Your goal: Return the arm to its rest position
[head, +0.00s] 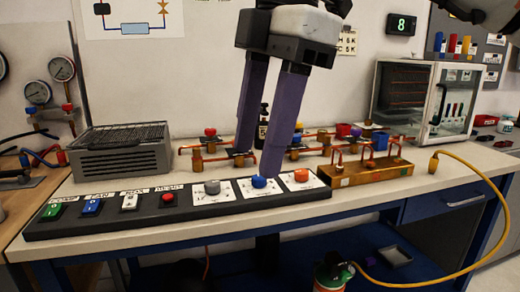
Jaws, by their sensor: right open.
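My right gripper (257,165) hangs down from the top middle of the head view, with a white and black body and two long purple fingers. The fingers are apart, with nothing seen between them. In the picture, the fingertips are just above and behind the blue knob (259,181) on the black control panel (130,228). I cannot tell whether the near finger touches the panel or the knob. My left gripper is not in view.
The panel also carries a grey knob (212,187), an orange knob (301,175) and several switches. Copper piping (210,147) with valves stands behind it. A wooden manifold block (365,174) is to the right, a grey grille box (120,150) to the left. A yellow hose (497,200) loops at right.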

